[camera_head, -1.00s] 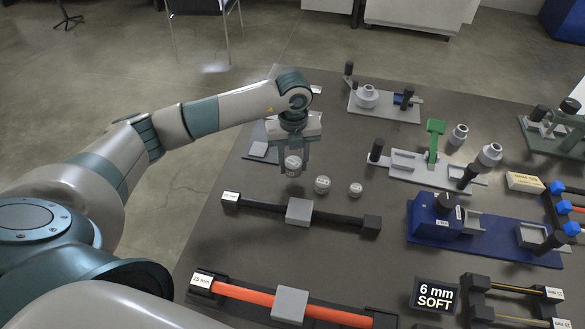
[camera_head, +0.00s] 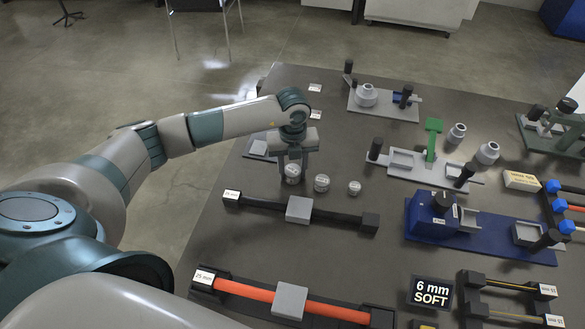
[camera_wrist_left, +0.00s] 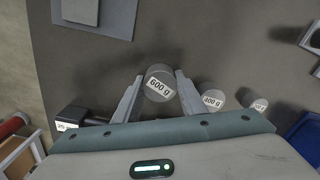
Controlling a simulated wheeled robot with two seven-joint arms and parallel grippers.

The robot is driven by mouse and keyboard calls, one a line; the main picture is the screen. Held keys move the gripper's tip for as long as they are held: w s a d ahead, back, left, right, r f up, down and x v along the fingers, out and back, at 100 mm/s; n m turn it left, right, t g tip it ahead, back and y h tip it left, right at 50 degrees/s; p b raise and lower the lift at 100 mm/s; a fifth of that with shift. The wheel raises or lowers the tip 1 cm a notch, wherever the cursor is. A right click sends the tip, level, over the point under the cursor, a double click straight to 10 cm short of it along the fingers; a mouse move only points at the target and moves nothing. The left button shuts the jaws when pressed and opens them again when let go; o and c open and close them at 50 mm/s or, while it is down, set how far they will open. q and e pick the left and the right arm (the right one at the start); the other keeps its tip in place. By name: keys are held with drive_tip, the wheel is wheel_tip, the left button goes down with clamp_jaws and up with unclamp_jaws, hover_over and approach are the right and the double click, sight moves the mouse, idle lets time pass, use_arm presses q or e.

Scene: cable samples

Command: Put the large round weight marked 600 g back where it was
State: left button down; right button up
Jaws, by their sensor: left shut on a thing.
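The large round 600 g weight (camera_head: 292,173) is a grey cylinder with a white label. It is at the left end of a row with two smaller weights. My left gripper (camera_head: 292,166) points down with its fingers on both sides of it, shut on it. In the left wrist view the weight (camera_wrist_left: 159,84) shows its "600 g" label between the fingertips (camera_wrist_left: 159,88). It appears to be at table level, but I cannot tell if it touches the table. My right gripper is not in view.
A 400 g weight (camera_head: 321,183) and a smaller weight (camera_head: 354,188) stand close on the right. A black cable sample with a grey block (camera_head: 299,209) lies just in front. A grey plate (camera_head: 258,149) lies behind left. Blue and grey fixtures stand farther right.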

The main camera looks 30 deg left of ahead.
sight(293, 170)
use_arm(q)
drive_tip(key=shift+f, duration=0.1)
drive_tip(key=c, duration=1.1)
unclamp_jaws()
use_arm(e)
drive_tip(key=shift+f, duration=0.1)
use_arm(q)
drive_tip(key=shift+r, duration=0.25)
wheel_tip(293, 170, up, 12)
drive_tip(key=b, duration=0.4)
drive_tip(key=shift+f, duration=0.1)
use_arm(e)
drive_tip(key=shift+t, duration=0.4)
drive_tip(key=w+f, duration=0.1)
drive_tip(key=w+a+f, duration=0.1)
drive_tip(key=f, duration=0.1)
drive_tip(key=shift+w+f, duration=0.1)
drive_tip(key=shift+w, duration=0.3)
